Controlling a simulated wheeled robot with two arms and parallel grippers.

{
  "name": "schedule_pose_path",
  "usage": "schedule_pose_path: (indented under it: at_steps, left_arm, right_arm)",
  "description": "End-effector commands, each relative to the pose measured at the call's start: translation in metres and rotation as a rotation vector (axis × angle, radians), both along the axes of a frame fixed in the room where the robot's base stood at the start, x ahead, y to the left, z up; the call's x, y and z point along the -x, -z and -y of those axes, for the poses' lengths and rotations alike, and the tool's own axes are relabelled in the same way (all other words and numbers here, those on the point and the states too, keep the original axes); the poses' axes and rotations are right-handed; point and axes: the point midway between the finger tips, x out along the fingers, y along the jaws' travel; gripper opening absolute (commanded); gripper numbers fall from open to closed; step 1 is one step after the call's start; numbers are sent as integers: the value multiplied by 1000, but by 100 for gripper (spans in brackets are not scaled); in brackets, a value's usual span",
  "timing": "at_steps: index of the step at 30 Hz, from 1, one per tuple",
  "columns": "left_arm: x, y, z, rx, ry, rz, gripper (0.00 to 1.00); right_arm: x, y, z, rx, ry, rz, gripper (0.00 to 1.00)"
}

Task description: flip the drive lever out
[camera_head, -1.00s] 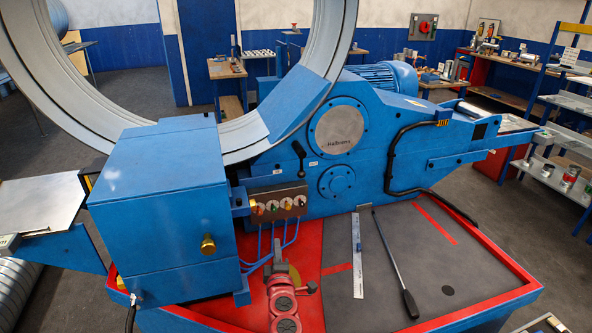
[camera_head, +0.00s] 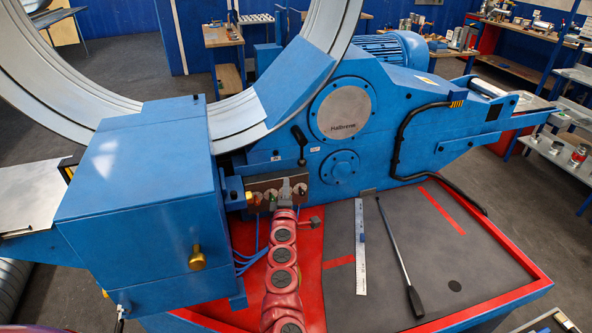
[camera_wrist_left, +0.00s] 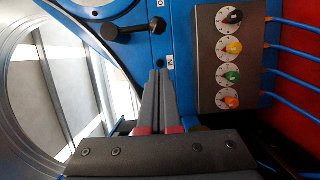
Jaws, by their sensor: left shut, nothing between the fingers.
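The IN label (camera_wrist_left: 170,62) is close to the fingertips; only part of the other label shows. My left gripper (camera_head: 292,183) is shut and empty in front of the knob panel. In its wrist view the fingertips (camera_wrist_left: 159,72) are below the lever, apart from it in the picture.
The knob panel (camera_wrist_left: 221,62) with coloured knobs is right beside the fingers in the wrist view. A large metal ring (camera_head: 235,125) rises behind the blue housing (camera_head: 140,215). A ruler (camera_head: 360,245) and a long black-handled bar (camera_head: 397,250) lie on the grey deck.

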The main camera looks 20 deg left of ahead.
Motion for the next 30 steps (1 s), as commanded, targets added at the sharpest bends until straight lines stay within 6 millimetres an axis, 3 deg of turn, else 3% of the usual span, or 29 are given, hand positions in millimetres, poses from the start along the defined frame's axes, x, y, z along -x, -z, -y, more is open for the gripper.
schedule_pose_path:
  at_steps: [14, 22, 30]
  left_arm:
    - [-51, 0, -15, -6, 4, -2, 0]
    - [-74, 1, 0, -5, 7, -2, 0]
    - [-83, 1, 5, -2, 2, -1, 0]
  right_arm:
    - [0, 1, 0, 0, 0, 0, 0]
    - [0, 3, 0, 0, 0, 0, 0]
    - [0, 4, 0, 0, 0, 0, 0]
